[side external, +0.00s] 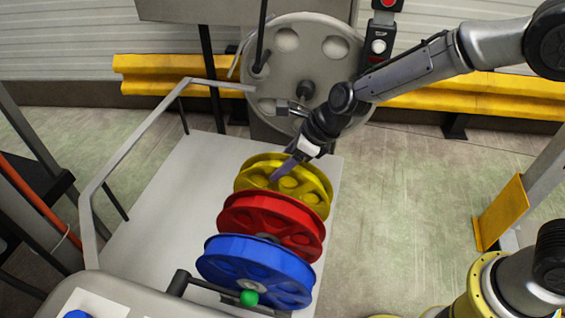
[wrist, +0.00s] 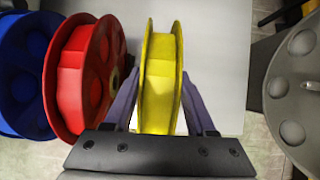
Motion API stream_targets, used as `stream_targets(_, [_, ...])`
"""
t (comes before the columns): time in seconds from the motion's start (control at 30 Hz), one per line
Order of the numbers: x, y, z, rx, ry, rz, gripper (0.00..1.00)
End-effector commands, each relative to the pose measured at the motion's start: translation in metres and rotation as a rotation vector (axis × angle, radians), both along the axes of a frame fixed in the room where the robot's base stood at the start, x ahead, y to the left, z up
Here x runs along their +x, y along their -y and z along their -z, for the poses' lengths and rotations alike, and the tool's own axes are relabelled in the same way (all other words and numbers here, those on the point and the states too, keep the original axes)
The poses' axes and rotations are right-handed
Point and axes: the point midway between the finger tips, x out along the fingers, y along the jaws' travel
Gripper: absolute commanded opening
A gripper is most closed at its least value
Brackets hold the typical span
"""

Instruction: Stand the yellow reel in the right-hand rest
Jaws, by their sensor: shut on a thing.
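The yellow reel (side external: 310,192) stands on edge at the far end of a row of reels, behind the red one. In the wrist view the yellow reel (wrist: 160,75) is edge-on between the two purple fingers of my gripper (wrist: 162,100), one finger against each side. My gripper (side external: 284,170) reaches it from above and is shut on it. Whether the reel touches the surface below is unclear. I cannot make out the right-hand rest; the reels hide much of what is under them.
A red reel (side external: 270,222) and a blue reel (side external: 255,270) stand close in front of the yellow one. A dark bar with a green knob (side external: 249,298) is at the front. The pale table (side external: 165,210) is bare at left. A grey holed disc (side external: 335,47) stands behind.

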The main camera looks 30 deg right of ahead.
Motion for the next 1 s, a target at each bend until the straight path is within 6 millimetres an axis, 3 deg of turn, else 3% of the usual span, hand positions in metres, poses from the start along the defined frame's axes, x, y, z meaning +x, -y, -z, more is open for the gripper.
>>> stream_targets(0.37, [0.001, 0.000, 0.002, 0.001, 0.005, -0.001, 0.00])
stream_targets(0.4, [0.000, 0.000, 0.003, -0.001, 0.001, -0.002, 0.63])
stream_targets(0.53, [0.000, 0.000, 0.003, 0.000, 0.000, -0.001, 0.86])
stream_targets(0.83, [0.000, 0.000, 0.002, 0.000, 0.001, -0.001, 0.86])
stream_targets(1.0, [-0.004, 0.005, -0.011, 0.001, 0.003, -0.001, 0.86])
